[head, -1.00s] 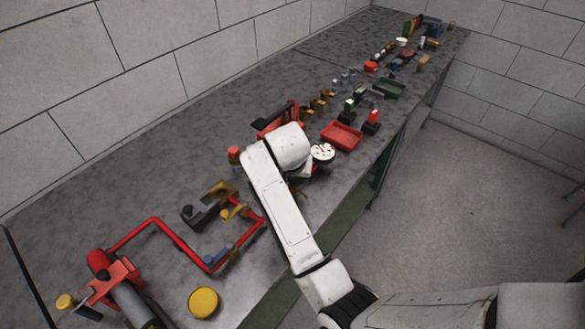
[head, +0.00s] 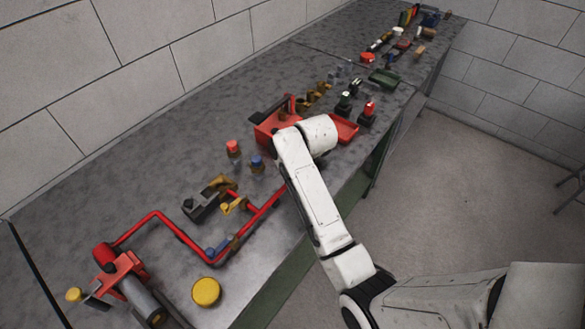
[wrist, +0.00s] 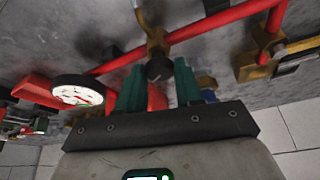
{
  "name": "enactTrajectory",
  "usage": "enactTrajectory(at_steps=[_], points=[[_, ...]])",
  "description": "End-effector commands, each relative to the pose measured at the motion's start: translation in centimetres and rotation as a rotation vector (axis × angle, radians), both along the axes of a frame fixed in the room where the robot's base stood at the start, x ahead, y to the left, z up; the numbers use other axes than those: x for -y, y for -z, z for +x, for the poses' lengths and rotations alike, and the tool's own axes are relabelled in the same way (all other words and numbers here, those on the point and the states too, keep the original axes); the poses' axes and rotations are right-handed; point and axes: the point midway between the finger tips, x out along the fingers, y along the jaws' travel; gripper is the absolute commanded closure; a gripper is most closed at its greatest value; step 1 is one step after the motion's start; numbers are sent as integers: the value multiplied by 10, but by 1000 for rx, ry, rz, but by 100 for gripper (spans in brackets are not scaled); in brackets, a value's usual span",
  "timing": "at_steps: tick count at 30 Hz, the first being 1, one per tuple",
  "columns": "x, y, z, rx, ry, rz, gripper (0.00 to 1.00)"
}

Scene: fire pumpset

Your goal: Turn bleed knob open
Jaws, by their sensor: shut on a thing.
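In the wrist view, a dark round knob (wrist: 159,69), which looks like the bleed knob, sits on a brass fitting (wrist: 156,40) on a red pipe (wrist: 220,20). My gripper (wrist: 158,75) has its two teal fingers on either side of this knob and is shut on it. The exact finger contact is hard to make out. In the head view my white arm reaches over the bench and hides the gripper and the knob. A white-faced gauge (wrist: 78,90) is left of the fingers in the wrist view.
In the head view, a red pipe run (head: 180,235), a yellow disc (head: 206,292) and a blue-topped part (head: 257,161) lie on the grey bench (head: 90,185). A red tray (head: 345,128) is just past my arm. Open floor is to the right.

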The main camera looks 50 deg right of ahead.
Motion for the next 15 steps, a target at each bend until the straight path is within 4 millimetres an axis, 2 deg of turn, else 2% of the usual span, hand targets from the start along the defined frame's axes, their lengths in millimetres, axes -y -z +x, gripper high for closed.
enactTrajectory(at_steps=[15], points=[[0,-1,1,4,-42,-1,95]])
